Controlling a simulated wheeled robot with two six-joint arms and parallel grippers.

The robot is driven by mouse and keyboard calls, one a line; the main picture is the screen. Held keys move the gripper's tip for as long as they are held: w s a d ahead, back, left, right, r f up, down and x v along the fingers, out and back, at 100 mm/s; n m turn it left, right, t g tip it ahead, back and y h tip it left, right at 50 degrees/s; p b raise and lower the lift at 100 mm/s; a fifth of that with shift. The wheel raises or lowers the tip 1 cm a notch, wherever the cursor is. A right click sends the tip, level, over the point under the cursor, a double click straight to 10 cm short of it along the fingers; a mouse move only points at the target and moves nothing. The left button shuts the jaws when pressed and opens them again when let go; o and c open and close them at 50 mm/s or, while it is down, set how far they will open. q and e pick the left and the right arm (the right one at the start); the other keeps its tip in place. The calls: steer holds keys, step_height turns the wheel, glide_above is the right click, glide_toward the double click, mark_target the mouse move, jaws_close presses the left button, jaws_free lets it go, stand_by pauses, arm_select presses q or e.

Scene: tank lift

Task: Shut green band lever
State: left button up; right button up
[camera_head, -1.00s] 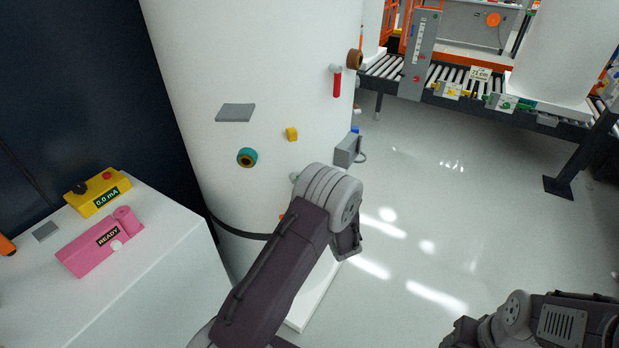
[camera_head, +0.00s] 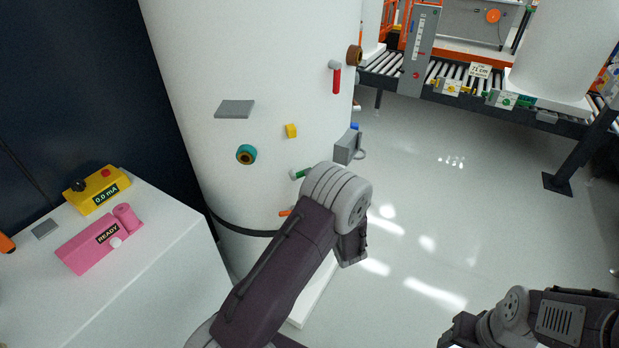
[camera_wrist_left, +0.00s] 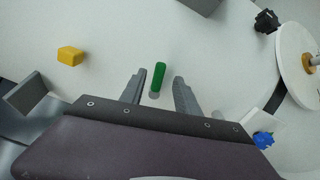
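The green band lever (camera_head: 299,174) is on the white tank, partly hidden behind my left arm in the head view. In the left wrist view the green lever (camera_wrist_left: 159,75) stands out between the two fingers of my left gripper (camera_wrist_left: 158,88). The fingers are open, with a gap on each side of the lever. The left fingers cannot be seen in the head view.
The white tank (camera_head: 240,60) also carries a red lever (camera_head: 337,80), a yellow block (camera_head: 291,131), a teal ring fitting (camera_head: 246,154), a grey plate (camera_head: 235,109) and a grey box (camera_head: 347,147). A white cabinet (camera_head: 170,270) stands left. Clear floor lies right.

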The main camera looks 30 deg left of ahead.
arm_select(q)
steer(key=v, duration=0.6)
steer(key=shift+s, duration=0.15)
steer(key=shift+r, duration=0.15)
